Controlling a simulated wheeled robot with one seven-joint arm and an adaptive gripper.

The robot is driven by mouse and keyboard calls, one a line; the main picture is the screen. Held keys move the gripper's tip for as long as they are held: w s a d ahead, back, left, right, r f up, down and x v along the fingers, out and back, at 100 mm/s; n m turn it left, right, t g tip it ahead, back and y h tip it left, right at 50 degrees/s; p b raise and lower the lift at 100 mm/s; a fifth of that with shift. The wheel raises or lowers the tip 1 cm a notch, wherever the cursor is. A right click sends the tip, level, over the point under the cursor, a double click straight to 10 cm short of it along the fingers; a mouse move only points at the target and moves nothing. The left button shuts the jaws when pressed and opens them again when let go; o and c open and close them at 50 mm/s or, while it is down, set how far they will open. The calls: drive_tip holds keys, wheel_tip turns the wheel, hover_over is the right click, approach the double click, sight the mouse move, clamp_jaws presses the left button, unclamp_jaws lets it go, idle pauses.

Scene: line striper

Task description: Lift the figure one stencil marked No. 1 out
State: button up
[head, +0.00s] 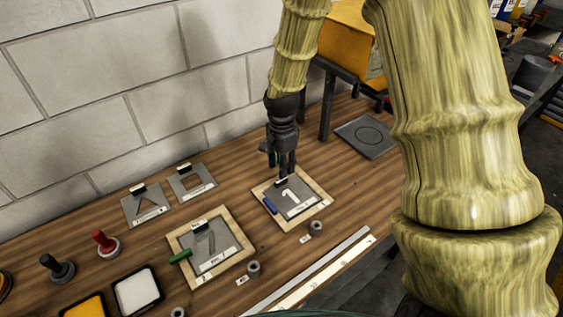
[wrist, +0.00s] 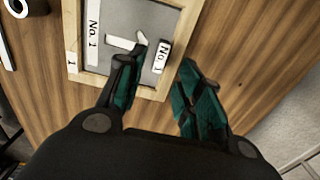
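The No. 1 stencil (head: 299,208) is a grey plate with a figure-one cutout, lying inside a light wooden frame (head: 318,212). In the wrist view the stencil (wrist: 110,62) carries a white "No. 1" label (wrist: 92,33) and a dark upright tab (wrist: 162,57), also marked No. 1, near one edge. My gripper (head: 284,172) points down over the tab's edge of the plate. In the wrist view my gripper (wrist: 163,64) is open, its fingers apart with the tab showing between their tips. I cannot tell how far down the tips reach beside it.
A second wooden frame (head: 176,242) with a stencil and green stick (head: 180,257) lies left. A blue stick (head: 270,206) lies at the No. 1 frame. Two lettered plates (head: 146,206) lie near the wall. A dark plate (head: 366,137) lies right, and a metal rule (head: 310,270) in front.

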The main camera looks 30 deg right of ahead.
drive_tip(key=shift+f+b, duration=1.3)
drive_tip(key=shift+f, duration=1.75)
clamp_jaws()
